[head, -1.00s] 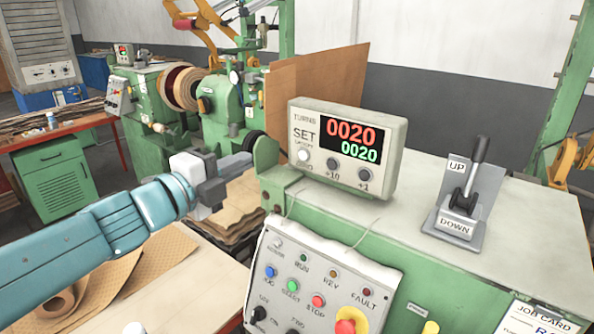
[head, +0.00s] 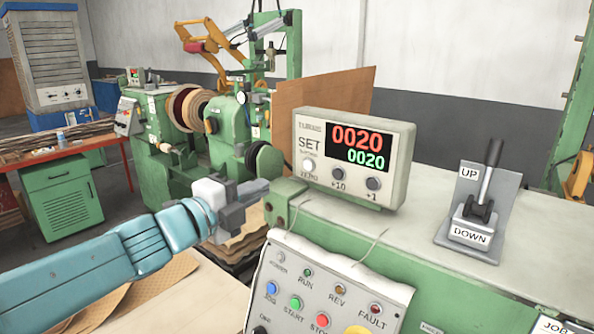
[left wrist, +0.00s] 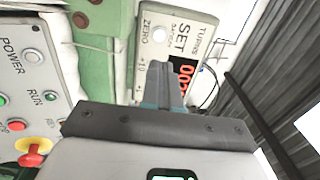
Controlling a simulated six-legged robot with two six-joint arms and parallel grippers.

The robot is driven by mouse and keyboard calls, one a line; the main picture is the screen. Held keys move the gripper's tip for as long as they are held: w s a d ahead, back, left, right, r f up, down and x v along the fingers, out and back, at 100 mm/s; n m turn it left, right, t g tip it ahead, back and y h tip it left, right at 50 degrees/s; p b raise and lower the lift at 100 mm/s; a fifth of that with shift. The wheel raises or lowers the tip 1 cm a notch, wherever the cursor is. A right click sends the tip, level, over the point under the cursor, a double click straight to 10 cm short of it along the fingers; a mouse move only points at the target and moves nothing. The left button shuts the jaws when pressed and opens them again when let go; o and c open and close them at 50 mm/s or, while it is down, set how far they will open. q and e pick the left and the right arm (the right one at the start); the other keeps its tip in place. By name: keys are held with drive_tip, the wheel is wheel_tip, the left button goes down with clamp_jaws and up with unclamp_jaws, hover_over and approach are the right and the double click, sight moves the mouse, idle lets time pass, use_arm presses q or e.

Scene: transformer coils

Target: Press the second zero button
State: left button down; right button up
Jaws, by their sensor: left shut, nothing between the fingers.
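The counter box (head: 350,192) stands on the near green machine, with a red 0020 above a green 0020. Its white ZERO button (head: 309,165) is at the lower left, beside the +10 (head: 338,171) and +1 buttons. In the left wrist view the ZERO button (left wrist: 159,35) shows just beyond the fingertips. My left gripper (head: 262,187) is shut and empty, left of and a little below the box, apart from the button in the head view. Its closed fingers also show in the left wrist view (left wrist: 162,72). My right gripper is not in view.
A control panel (head: 310,285) with several buttons and lamps slopes below the box. An UP/DOWN lever (head: 482,195) stands to the right. A second green machine (head: 160,135) with a small display box (head: 136,76) is behind. A brown board (head: 320,100) stands behind the counter.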

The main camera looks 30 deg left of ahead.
sight(307, 166)
use_arm(q)
drive_tip(key=w, duration=1.1)
drive_tip(key=shift+w+d+f+p, duration=0.1)
drive_tip(key=shift+w+d+p, duration=0.1)
drive_tip(key=shift+d+p, duration=0.15)
drive_tip(key=shift+w, duration=0.2)
drive_tip(key=shift+d, duration=0.1)
